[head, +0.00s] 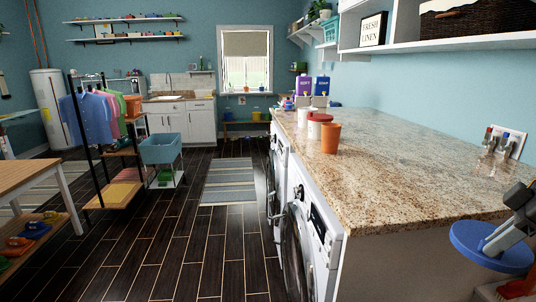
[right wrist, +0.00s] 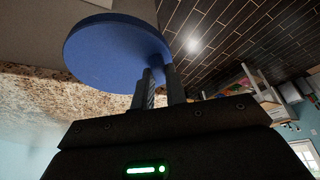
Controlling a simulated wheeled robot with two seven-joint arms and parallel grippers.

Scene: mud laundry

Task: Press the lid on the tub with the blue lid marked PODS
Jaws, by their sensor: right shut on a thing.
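A round blue lid (head: 470,243) is at the lower right of the head view, off the near end of the counter. My right gripper (head: 497,240) is shut on it. In the right wrist view the blue lid (right wrist: 110,48) shows as a flat disc, with the fingers (right wrist: 158,88) closed at its edge side. On the counter stand a white tub (head: 315,127) with a red lid and a smaller white container (head: 302,117) behind it. I see no PODS marking, and I cannot tell which tub the blue lid belongs to. My left gripper is out of view.
The granite counter (head: 400,165) is mostly clear. An orange cup (head: 330,138) stands near its front edge; purple and blue bottles (head: 322,86) stand at the far end. Wall taps (head: 503,142) are at the right. An orange thing (head: 517,288) shows below the lid.

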